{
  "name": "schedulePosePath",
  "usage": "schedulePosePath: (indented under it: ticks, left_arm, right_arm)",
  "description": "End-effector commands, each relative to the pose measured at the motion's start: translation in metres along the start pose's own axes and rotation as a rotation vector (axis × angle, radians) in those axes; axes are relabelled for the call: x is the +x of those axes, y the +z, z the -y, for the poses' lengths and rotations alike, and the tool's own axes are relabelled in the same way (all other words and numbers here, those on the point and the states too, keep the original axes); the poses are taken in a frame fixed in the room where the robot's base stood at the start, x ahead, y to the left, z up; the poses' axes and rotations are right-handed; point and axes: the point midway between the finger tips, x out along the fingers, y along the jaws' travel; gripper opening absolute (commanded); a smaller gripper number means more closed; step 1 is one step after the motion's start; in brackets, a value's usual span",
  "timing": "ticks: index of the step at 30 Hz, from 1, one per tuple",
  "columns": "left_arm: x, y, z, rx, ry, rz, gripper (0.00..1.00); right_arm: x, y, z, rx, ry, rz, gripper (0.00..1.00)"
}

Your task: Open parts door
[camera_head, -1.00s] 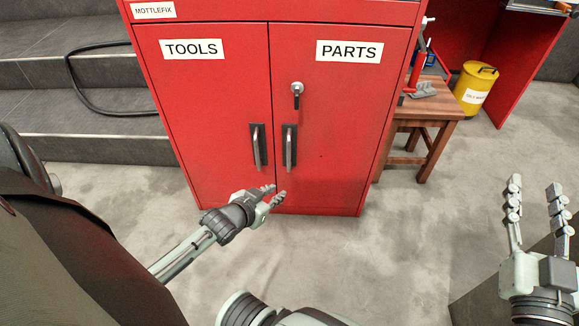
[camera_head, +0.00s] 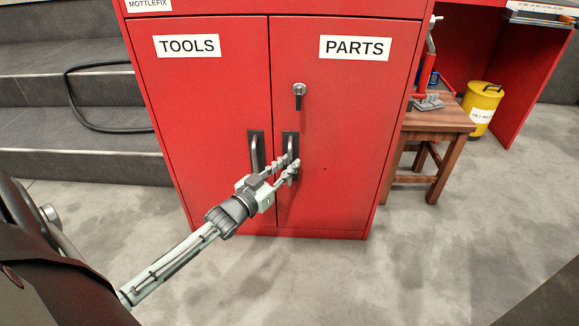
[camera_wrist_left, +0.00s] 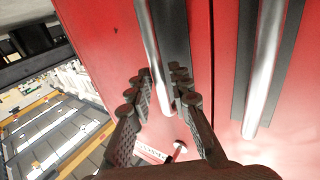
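The red parts door (camera_head: 345,120) is the closed right door of the cabinet, under the PARTS label. Its upright metal handle (camera_head: 291,143) sits near the door's left edge, below a round lock with a dark lever (camera_head: 299,92) pointing down. My left gripper (camera_head: 287,166) is at this handle, its fingers apart. In the left wrist view, the fingers (camera_wrist_left: 160,77) lie on either side of the parts handle (camera_wrist_left: 155,55), with visible gaps; I cannot tell whether either touches it. My right gripper is out of view.
The closed tools door (camera_head: 205,110) is on the left, its handle (camera_head: 257,152) close beside the parts handle. A wooden stool (camera_head: 440,120) with tools on it and a yellow can (camera_head: 482,108) stand right of the cabinet. The floor in front is clear.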

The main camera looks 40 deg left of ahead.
Motion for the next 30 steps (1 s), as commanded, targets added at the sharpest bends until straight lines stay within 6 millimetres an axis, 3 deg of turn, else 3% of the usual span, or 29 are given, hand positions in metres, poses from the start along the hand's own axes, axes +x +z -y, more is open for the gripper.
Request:
schedulePosePath:
  ticks: [4, 12, 17, 30]
  left_arm:
    - [0.0104, 0.0000, 0.0002, 0.001, 0.000, -0.001, 0.20]
    - [0.0115, -0.0002, 0.0001, 0.001, 0.000, 0.001, 0.20]
    - [0.0114, -0.0002, 0.0000, 0.001, 0.000, 0.001, 0.00]
    - [0.0111, -0.0002, -0.0005, 0.000, -0.001, 0.001, 0.00]
  right_arm:
    - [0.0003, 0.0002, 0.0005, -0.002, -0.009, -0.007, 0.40]
    - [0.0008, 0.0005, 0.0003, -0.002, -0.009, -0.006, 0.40]
    - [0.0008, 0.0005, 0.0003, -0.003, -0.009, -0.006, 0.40]
    - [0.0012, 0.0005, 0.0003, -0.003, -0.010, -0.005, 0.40]
